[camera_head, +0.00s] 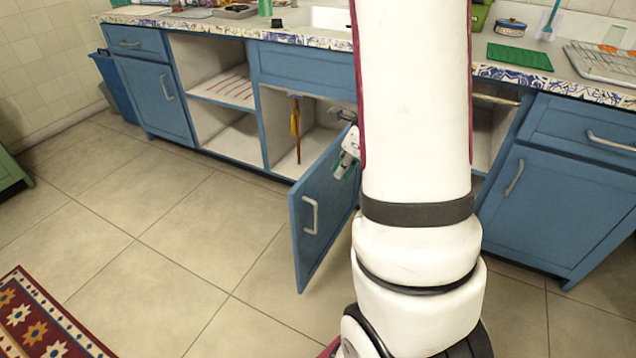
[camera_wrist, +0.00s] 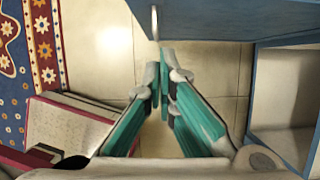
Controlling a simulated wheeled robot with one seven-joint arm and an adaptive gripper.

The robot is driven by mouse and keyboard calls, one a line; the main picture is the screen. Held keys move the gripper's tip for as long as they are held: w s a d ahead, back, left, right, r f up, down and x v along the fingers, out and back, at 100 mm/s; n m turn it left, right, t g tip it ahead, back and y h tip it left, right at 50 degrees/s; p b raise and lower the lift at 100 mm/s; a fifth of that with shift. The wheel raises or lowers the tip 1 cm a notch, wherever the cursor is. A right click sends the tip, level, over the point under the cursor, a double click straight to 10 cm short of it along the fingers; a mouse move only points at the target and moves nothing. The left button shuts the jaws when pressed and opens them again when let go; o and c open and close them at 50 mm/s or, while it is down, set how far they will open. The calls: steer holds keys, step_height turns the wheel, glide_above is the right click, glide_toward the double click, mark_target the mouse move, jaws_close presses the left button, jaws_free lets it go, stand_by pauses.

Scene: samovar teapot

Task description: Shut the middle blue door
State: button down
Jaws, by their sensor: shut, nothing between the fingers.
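The middle blue door (camera_head: 328,215) stands swung open from the cabinet under the sink, with its pale bar handle (camera_head: 311,215) on the face toward the head camera. In the wrist view the door (camera_wrist: 235,20) is the blue panel across the top, with its handle (camera_wrist: 154,22) edge-on.
The open sink cabinet (camera_head: 273,135) holds a hanging orange-brown item (camera_head: 295,128). Open shelves (camera_head: 222,90) and a shut left door (camera_head: 155,98) are to its left. Another blue door (camera_head: 545,200) is at the right. A red patterned rug (camera_head: 40,318) lies front left; the tiled floor between is clear.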

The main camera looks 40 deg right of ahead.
steer(key=w+a+f+b, duration=0.2)
steer(key=w+f+b, duration=0.3)
steer(key=w+f, duration=0.2)
steer(key=shift+a+f, duration=0.15)
steer(key=shift+f, duration=0.55)
steer(key=shift+w, duration=0.1)
